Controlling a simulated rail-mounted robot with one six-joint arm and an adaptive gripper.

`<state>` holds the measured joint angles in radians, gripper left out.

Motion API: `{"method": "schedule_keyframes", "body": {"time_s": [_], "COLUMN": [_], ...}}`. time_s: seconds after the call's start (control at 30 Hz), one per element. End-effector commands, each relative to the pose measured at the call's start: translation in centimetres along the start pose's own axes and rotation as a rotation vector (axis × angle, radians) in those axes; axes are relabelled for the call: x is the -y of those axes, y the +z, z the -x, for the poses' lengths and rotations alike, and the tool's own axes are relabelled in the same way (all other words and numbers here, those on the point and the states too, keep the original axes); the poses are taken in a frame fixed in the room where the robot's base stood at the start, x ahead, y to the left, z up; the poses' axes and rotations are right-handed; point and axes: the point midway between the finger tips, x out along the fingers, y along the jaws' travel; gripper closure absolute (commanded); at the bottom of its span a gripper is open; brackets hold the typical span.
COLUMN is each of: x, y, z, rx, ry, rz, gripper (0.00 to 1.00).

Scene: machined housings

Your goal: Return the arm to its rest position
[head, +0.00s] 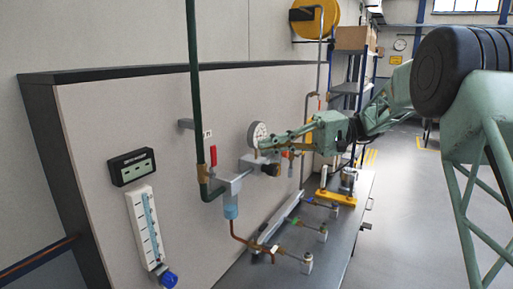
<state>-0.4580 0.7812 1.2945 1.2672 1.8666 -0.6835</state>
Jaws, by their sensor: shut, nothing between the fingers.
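My gripper (268,146) is at the end of my pale green arm, which reaches in from the right. Its fingers point left and are together, with nothing seen between them. The fingertips appear just below the round white pressure gauge (258,132) and close to the grey valve block and black knob (271,169) on the wall panel. I cannot tell whether they touch any of these.
A green pipe (196,90) with a red-handled valve (213,155) runs down the panel (110,110). A flow meter (146,228) hangs at left. The bench (325,262) below carries several small fittings and a yellow stand (336,197). Open floor (405,220) lies right.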

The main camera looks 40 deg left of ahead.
Motion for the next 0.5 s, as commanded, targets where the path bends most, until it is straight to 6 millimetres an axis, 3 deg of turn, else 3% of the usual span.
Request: {"method": "schedule_keyframes", "body": {"time_s": [0.5], "x": [-0.07], "y": [0.02], "z": [0.84], "rx": [0.000], "ry": [0.001], "rz": [0.000], "gripper": [1.00]}}
